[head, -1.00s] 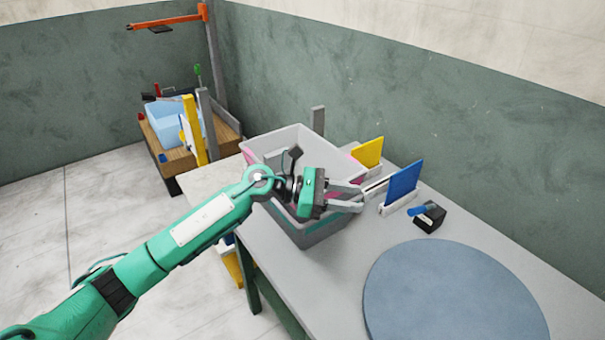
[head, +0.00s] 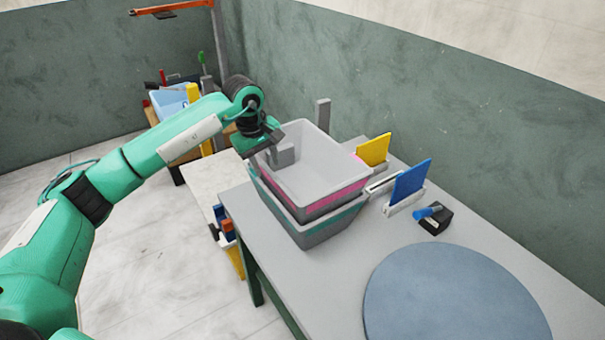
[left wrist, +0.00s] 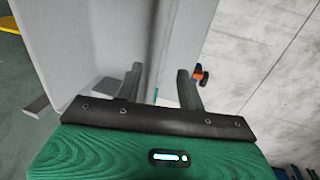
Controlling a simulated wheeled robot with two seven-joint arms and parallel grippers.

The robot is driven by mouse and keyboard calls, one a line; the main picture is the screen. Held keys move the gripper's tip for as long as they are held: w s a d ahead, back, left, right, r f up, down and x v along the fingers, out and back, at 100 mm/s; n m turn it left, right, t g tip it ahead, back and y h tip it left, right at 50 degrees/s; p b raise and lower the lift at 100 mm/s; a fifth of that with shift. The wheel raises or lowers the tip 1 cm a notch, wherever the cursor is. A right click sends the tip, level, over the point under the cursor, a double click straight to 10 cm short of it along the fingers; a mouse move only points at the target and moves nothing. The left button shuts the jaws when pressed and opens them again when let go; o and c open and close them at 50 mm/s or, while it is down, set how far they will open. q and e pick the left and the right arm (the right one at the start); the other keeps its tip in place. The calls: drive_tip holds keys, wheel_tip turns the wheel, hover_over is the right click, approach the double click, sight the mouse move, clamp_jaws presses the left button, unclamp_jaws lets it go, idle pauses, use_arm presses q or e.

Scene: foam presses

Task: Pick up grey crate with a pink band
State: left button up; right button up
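The grey crate with a pink band (head: 322,202) sits stacked in a second grey crate with a teal band (head: 325,230) on the grey table. The pink-band crate looks empty inside. My left gripper (head: 275,158) points down at its left rim, with one finger visible inside the crate. In the left wrist view the two fingers (left wrist: 160,88) stand apart, with the pale crate wall (left wrist: 120,45) close by and its edge between them. I cannot tell whether either finger touches the wall. My right gripper is not in view.
A yellow panel (head: 374,150) and a blue panel (head: 410,180) stand in holders right of the crates, near a small black box (head: 434,220). A round blue-grey disc (head: 450,295) covers the front of the table (head: 290,275). A grey post (head: 322,115) stands behind the crates.

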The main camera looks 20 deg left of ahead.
sight(273, 173)
use_arm(q)
drive_tip(key=f, duration=0.2)
drive_tip(key=shift+w+d+f, duration=0.2)
drive_tip(key=shift+w+f, duration=0.05)
drive_tip(key=shift+f, duration=0.15)
drive_tip(key=shift+d+f+p, duration=0.1)
drive_tip(key=shift+f+p, duration=0.05)
drive_tip(key=shift+p, duration=0.3)
drive_tip(key=f, duration=0.1)
drive_tip(key=f+p, duration=0.1)
drive_tip(key=w+d+f+p, duration=0.1)
drive_tip(key=f, duration=0.1)
drive_tip(key=shift+w, duration=0.1)
drive_tip(key=shift+f, duration=0.35)
clamp_jaws()
